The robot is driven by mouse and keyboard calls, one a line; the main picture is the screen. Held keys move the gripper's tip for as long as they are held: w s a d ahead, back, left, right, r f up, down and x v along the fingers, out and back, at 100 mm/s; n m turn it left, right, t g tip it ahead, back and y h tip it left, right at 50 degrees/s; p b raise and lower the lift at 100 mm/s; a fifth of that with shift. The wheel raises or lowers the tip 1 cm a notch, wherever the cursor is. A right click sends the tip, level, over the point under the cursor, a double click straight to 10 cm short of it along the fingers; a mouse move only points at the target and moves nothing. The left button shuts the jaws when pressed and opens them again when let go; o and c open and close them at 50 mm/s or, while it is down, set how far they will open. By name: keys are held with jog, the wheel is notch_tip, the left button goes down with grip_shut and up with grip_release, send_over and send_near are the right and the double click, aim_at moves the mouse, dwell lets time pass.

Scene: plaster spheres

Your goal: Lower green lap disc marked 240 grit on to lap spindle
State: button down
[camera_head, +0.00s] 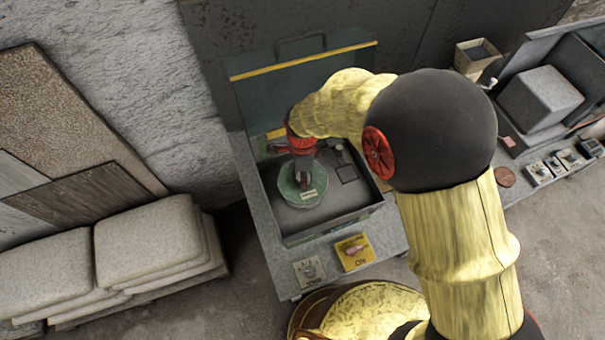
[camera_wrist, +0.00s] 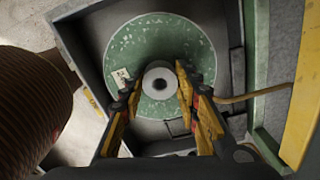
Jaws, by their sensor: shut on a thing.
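The green speckled lap disc (camera_head: 300,203) is level inside the grey box of the lap machine (camera_head: 330,229). The disc also shows in the wrist view (camera_wrist: 150,35), with a pale hub (camera_wrist: 160,72) and a dark centre hole. A small pale label (camera_wrist: 122,77) lies on its face; its print is too small to read. My gripper (camera_wrist: 159,79) is shut on the hub, one yellow-and-black finger on each side. In the head view my gripper (camera_head: 303,178) points down over the disc. The spindle is hidden, and I cannot tell whether the disc touches it.
The box walls stand close around the disc. A raised lid (camera_head: 305,80) with a yellow edge is behind. A yellow switch box (camera_head: 354,252) and a dial box (camera_head: 310,270) are at the front. Stacked pale slabs (camera_head: 150,240) lie at left; another machine (camera_head: 540,100) stands at right.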

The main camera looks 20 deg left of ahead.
jog(key=shift+f+b, duration=2.3)
jog(key=shift+f, duration=1.15)
jog(key=c, duration=1.2)
grip_release()
jog(key=shift+c, duration=0.2)
jog(key=shift+r, duration=0.1)
jog(key=shift+r+p, duration=1.2)
jog(key=shift+r, duration=0.75)
